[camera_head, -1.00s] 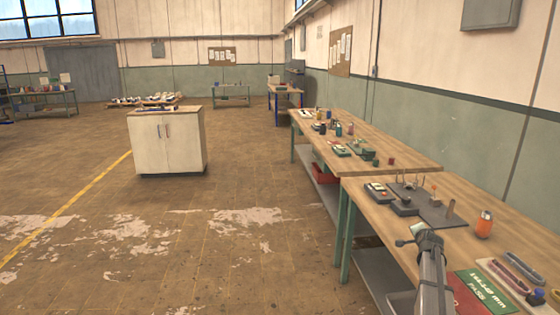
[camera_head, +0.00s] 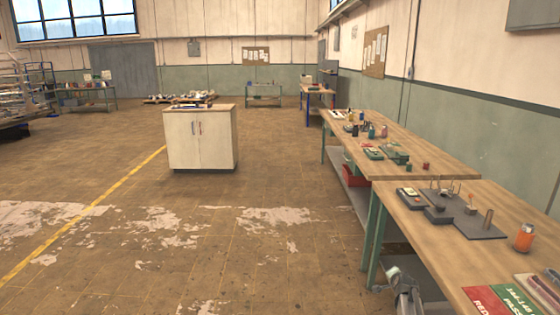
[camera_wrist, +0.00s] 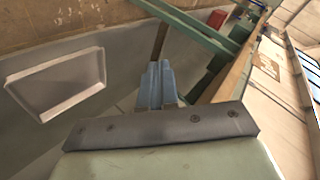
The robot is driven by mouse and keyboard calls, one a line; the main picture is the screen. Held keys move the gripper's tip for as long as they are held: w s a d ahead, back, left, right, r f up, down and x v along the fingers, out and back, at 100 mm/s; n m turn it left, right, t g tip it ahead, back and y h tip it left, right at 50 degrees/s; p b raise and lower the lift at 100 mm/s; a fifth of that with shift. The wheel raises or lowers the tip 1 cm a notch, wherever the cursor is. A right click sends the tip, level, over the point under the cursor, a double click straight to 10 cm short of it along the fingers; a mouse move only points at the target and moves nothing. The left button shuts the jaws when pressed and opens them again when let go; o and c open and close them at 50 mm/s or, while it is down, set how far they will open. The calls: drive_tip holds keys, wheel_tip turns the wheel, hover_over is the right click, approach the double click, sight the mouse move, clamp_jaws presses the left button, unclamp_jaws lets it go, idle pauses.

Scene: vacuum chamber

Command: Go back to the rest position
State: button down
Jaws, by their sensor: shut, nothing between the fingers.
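My gripper (camera_wrist: 156,70) shows in the wrist view as two blue-grey fingers side by side, shut with nothing between them. It points toward the grey lower shelf (camera_wrist: 120,35) under the workbench. In the head view, part of my arm shows at the bottom, low beside the near workbench's left edge. My fingertips cannot be made out in that view. The near workbench (camera_head: 445,240) has a wooden top and green legs.
The near bench carries a dark plate with pegs (camera_head: 480,229), an orange jar (camera_head: 524,237) and red and green cards (camera_head: 517,301). A pale tray (camera_wrist: 60,83) lies on the shelf. A white cabinet (camera_head: 200,142) stands across the open floor (camera_head: 200,235).

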drive_tip(key=s+a+f+n+g+y, duration=0.2)
drive_tip(key=s+a+f+n+g, duration=0.2)
drive_tip(key=s+a+f, duration=0.75)
drive_tip(key=s+a+f+n+g+y, duration=0.1)
drive_tip(key=s+a+f+n+g, duration=0.3)
drive_tip(key=s+a+f, duration=0.8)
drive_tip(key=s+a+f+n+g, duration=0.1)
drive_tip(key=s+n+g, duration=0.1)
drive_tip(key=s, duration=1.1)
drive_tip(key=s+a+f+n+g, duration=0.1)
drive_tip(key=s+g, duration=0.3)
drive_tip(key=s, duration=0.8)
drive_tip(key=s+a+f+n+g, duration=0.2)
drive_tip(key=s+g, duration=0.1)
drive_tip(key=s, duration=1)
drive_tip(key=shift+s+f+n+g+h, duration=0.25)
drive_tip(key=shift+s+n+g+h, duration=0.05)
drive_tip(key=shift+s+n+h, duration=0.1)
